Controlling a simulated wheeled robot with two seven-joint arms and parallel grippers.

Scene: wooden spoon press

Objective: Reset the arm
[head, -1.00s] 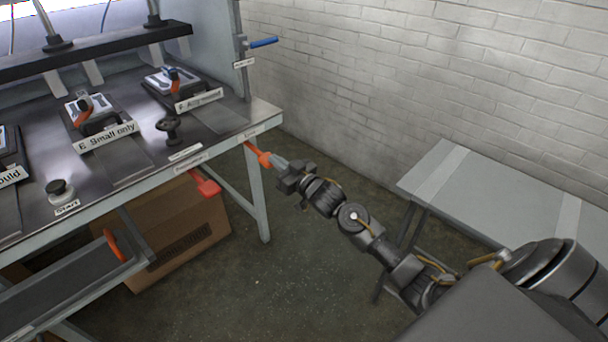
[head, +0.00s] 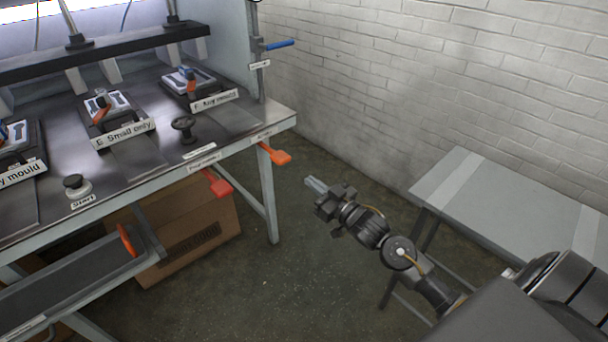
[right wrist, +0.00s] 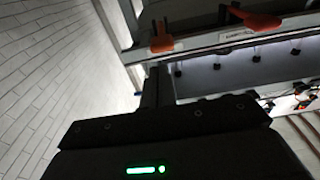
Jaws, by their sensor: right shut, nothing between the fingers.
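My right gripper (head: 316,185) is shut and empty. It hangs over the open floor to the right of the press bench (head: 150,172), apart from the bench and its handles. An orange handle (head: 275,154) sticks out under the bench's right front corner, up and left of the fingertips. A red handle (head: 217,184) sits further left under the front edge. In the right wrist view the dark gripper body fills the lower part, and an orange handle (right wrist: 161,37) shows beyond it. My left gripper is in neither view.
A grey side table (head: 510,205) stands at the right by the white brick wall (head: 400,80). A cardboard box (head: 190,230) is under the bench, behind a low tray with an orange handle (head: 127,240). Bare floor lies between bench and side table.

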